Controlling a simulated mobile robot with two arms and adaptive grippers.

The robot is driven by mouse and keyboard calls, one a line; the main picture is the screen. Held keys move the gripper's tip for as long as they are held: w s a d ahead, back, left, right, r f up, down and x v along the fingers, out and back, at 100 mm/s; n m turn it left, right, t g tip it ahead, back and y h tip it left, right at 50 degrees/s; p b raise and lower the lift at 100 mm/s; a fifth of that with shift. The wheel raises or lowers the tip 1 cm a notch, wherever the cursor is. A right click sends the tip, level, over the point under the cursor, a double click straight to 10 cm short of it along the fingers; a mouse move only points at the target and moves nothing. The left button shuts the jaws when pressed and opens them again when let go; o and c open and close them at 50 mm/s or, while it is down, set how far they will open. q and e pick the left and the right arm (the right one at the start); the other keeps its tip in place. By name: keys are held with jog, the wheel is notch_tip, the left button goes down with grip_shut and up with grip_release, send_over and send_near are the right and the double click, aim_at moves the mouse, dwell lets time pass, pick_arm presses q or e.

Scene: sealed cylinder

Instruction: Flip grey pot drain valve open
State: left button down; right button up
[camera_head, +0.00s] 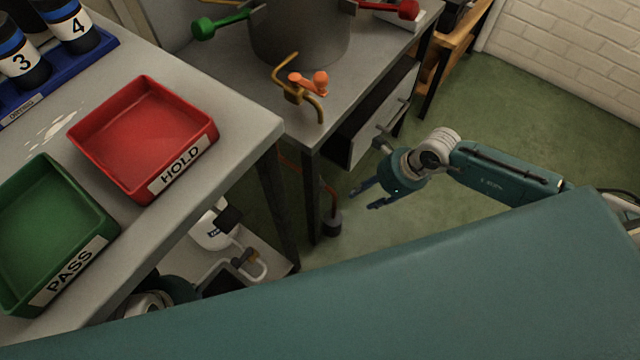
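The grey pot (300,38) stands on the metal table at the top centre, its top cut off by the frame. A brass drain pipe (284,72) comes from its front, with the outlet bent down over the table edge. The orange valve handle (308,82) sits on this pipe, lying roughly sideways. My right gripper (366,197) is open and empty, over the floor to the right of and below the valve, apart from it. Part of what looks like my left gripper shows at the lower left; its fingers are hidden.
A green-knobbed handle (204,27) and a red-knobbed handle (402,10) stick out beside the pot. A red HOLD tray (200,137) and a green PASS tray (98,232) stand on the left table (235,125). A drawer unit (372,135) is under the pot's table. Green floor is clear at right.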

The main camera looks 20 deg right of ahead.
jog(key=b, duration=0.2)
send_near(322, 183)
jog(key=x, duration=0.5)
jog(key=shift+a+f, duration=0.15)
jog(key=shift+f, duration=0.1)
jog(key=x, duration=0.3)
jog(key=shift+w+a+r+b, duration=0.1)
jog(key=shift+w+r+b, duration=0.05)
jog(key=shift+b, duration=0.15)
pick_arm(q)
jog(key=w+d+r+t, duration=0.2)
jog(key=w+t, duration=0.1)
jog(key=w, duration=0.3)
jog(key=w+d+r+t+h, duration=0.1)
jog(key=w+r+t, duration=0.2)
jog(key=w, duration=0.3)
jog(key=shift+w+d+r+h, duration=0.2)
jog(key=shift+d+h, duration=0.1)
jog(key=shift+d, duration=0.1)
pick_arm(e)
jog(key=shift+h, duration=0.3)
jog(key=shift+c, duration=0.2)
jog(key=shift+w, duration=0.1)
grip_shut()
